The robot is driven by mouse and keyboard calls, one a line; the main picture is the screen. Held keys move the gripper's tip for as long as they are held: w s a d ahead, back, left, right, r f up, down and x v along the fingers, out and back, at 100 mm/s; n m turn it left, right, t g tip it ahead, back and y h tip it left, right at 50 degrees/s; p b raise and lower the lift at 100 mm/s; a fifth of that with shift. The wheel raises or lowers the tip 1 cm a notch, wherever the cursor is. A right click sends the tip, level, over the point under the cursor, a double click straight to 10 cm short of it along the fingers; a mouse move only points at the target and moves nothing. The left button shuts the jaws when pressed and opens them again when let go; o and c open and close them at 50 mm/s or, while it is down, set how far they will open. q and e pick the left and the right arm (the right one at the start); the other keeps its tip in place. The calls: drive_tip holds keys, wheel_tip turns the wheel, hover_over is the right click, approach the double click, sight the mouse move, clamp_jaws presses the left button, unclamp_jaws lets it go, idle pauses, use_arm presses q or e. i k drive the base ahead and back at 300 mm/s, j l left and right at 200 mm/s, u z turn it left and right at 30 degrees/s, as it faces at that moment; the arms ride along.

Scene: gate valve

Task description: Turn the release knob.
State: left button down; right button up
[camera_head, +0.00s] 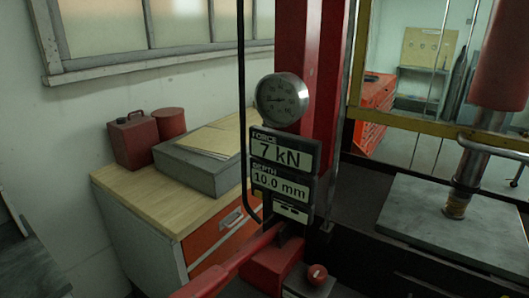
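The release knob (317,273) is a small red round knob with a pale mark on it. It sits on a small dark block at the bottom centre, right of the red pump body (268,272). A red lever (230,264) slopes from the pump down to the lower left. Above are a round dial gauge (283,99) and readouts, force (285,152) at 7 kN and depth (281,184) at 10.0 mm. Neither of my grippers can be made out in the head view, and nothing is seen touching the knob.
A red press column (305,60) rises behind the gauge. At right, the press ram (472,165) stands over a brass-coloured piece (456,206) on a grey plate (425,218). A wooden-topped cabinet (128,186) at left carries a grey box (195,172) and red cans (133,140).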

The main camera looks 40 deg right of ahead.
sight(317, 273)
drive_tip(key=z, duration=1.25)
